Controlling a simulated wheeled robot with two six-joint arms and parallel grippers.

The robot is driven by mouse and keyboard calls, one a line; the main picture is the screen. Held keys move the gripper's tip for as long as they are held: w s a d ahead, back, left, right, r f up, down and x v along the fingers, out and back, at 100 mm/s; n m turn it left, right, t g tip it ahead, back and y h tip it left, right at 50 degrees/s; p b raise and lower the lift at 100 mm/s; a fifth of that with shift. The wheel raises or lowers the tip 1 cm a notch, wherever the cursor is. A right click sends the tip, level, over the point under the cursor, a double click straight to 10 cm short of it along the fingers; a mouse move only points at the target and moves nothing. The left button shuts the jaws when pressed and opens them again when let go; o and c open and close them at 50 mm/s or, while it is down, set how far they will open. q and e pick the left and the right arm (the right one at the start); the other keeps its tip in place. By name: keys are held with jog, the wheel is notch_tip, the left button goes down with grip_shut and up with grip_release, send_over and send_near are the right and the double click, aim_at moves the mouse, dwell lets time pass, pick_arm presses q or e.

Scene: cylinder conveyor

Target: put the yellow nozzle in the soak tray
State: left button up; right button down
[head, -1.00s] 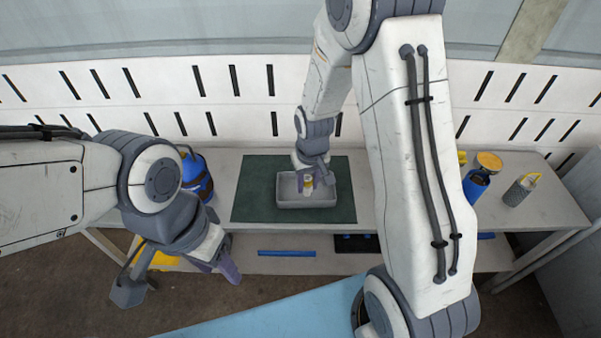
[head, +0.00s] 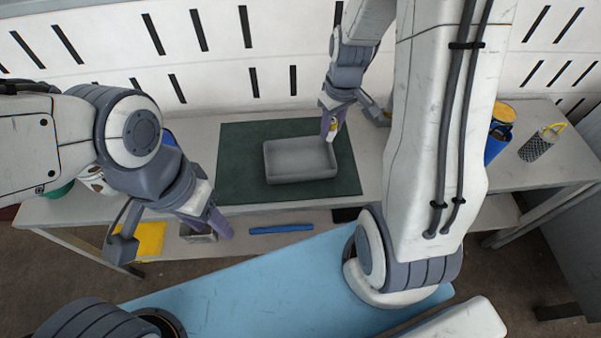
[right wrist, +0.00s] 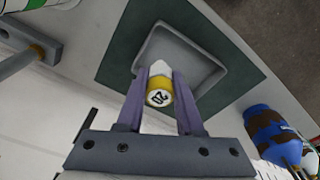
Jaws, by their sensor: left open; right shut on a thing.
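The yellow nozzle (right wrist: 160,91), with a white tip and a dark "20" on its end, is between the fingers of my right gripper (right wrist: 160,102) in the right wrist view. In the head view my right gripper (head: 333,125) is shut on it near the back right corner of the tray; the nozzle is mostly hidden there. The grey soak tray (head: 300,160) lies on a dark green mat and looks empty; it also shows beyond the nozzle in the right wrist view (right wrist: 205,65). My left gripper (head: 208,220) is open and empty, in front of the bench at left.
The green mat (head: 235,165) lies on a grey bench. A blue bar (head: 282,229) and a yellow item (head: 150,238) are on the lower shelf.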

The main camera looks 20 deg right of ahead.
notch_tip(320, 180, down, 2)
jog(key=s+d+f+n+b, duration=0.1)
jog(key=s+d+b, duration=0.1)
jog(key=b, duration=0.1)
jog(key=p, duration=0.1)
send_over(298, 162)
jog(key=shift+n, duration=0.3)
jog(key=f, duration=0.6)
jog(key=shift+s+d+f, duration=0.1)
jog(key=shift+s+d, duration=0.05)
jog(key=shift+s, duration=0.1)
notch_tip(298, 162, down, 4)
jog(key=shift+f, duration=0.1)
pick_arm(q)
notch_tip(298, 162, down, 4)
jog(key=shift+s+r, duration=0.1)
jog(key=shift+r, duration=0.15)
jog(key=shift+f, duration=0.15)
pick_arm(e)
jog(key=c, duration=1)
grip_release()
jog(key=shift+f, duration=0.15)
jog(key=o, duration=0.5)
jog(key=shift+c, duration=0.2)
